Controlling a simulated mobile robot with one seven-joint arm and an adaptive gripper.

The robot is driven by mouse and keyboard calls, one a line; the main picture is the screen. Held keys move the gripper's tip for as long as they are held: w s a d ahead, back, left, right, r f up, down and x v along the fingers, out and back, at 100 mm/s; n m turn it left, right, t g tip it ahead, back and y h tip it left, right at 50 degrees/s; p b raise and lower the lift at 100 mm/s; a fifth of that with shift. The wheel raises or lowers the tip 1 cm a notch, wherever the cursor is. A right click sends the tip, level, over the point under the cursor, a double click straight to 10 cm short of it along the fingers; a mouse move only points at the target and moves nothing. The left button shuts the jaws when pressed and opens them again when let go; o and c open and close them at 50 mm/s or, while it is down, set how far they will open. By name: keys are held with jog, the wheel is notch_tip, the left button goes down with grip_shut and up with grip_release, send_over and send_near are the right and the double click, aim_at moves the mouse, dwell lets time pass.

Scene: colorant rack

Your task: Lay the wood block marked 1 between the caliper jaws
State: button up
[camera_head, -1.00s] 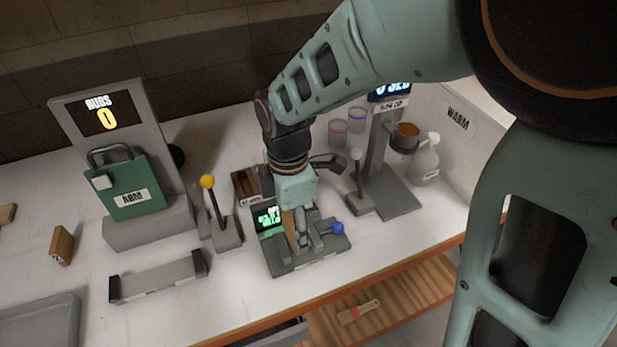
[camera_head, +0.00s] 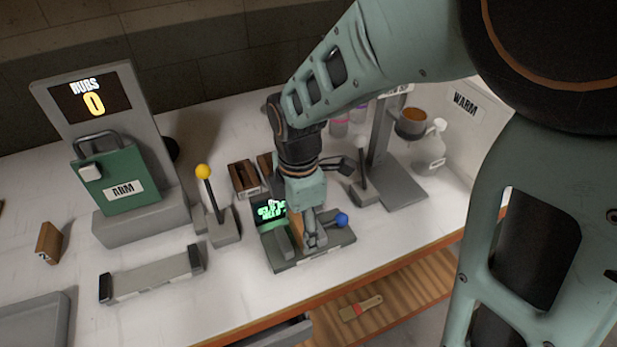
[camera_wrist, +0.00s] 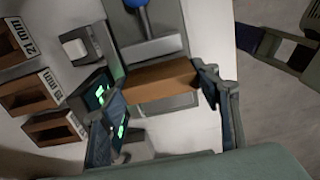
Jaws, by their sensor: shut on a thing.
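The caliper (camera_head: 318,252) is a grey fixture with a blue knob and a lit green display (camera_head: 270,210). The knob also shows at the top of the wrist view (camera_wrist: 135,3). My gripper (camera_head: 305,238) is over the caliper, pointing down. In the wrist view its fingers (camera_wrist: 162,82) are shut on the ends of a brown wood block (camera_wrist: 160,79). The block is at the caliper, between or just above its jaws; I cannot tell whether it rests on the bed. Its mark is not visible. My gripper hides part of the caliper and block.
Wooden slots (camera_wrist: 33,93) with mm labels stand beside the caliper. A yellow-knobbed lever (camera_head: 222,222) is to its left, a grey stand (camera_head: 398,190) to its right. Another wood block (camera_head: 48,242) lies far left. The table's front edge is close to the caliper.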

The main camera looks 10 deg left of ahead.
aim_at(300, 223)
jog(key=o, duration=1.3)
notch_tip(300, 223, up, 12)
jog(key=shift+r+p, duration=0.2)
jog(key=shift+p, duration=0.3)
jog(key=shift+f, duration=0.1)
